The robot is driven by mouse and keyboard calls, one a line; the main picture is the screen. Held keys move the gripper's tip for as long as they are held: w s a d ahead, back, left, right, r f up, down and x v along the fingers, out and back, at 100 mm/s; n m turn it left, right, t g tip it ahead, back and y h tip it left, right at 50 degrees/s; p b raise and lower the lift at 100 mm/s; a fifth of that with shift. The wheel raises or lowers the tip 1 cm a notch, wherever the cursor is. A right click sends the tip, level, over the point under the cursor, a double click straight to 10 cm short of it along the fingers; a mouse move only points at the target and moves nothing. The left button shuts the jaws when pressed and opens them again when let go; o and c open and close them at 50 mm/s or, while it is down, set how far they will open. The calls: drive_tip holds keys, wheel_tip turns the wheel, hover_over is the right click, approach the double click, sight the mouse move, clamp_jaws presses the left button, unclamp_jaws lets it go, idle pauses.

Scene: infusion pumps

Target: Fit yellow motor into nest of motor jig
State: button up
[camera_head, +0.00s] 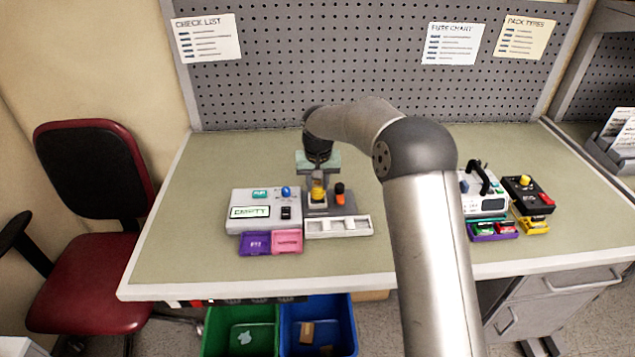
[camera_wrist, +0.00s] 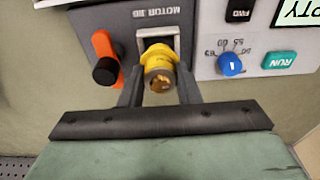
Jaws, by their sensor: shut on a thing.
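The yellow motor (camera_wrist: 159,62) is a short cylinder with a flange and a brassy end facing the wrist camera. My gripper (camera_wrist: 158,90) is shut on it, with one dark finger on each side. The motor jig (camera_wrist: 135,32) is a grey block labelled "MOTOR JIG". The motor is at the opening of its light-framed nest (camera_wrist: 145,34); how deep it sits is hidden. An orange lever (camera_wrist: 104,50) with a black knob stands beside the nest. In the head view the motor (camera_head: 318,190) shows upright below my gripper (camera_head: 318,178), over the jig (camera_head: 338,209).
A grey tester (camera_head: 240,197) with an "EMPTY" display, blue knob and green RUN button adjoins the jig. A white tray (camera_head: 345,233), purple bin (camera_head: 255,244) and pink bin (camera_head: 287,242) lie in front. A pump (camera_head: 488,205) and black box (camera_head: 525,192) stand right. The bench's left side is clear.

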drive_tip(key=shift+f+b, duration=0.75)
drive_tip(key=shift+f, duration=0.45)
drive_tip(key=o, duration=0.7)
drive_tip(key=shift+o, duration=0.2)
drive_tip(key=shift+r, duration=0.1)
drive_tip(key=shift+r+p, duration=0.65)
drive_tip(key=shift+r, duration=0.4)
drive_tip(key=o, duration=0.6)
drive_tip(key=shift+c, duration=0.2)
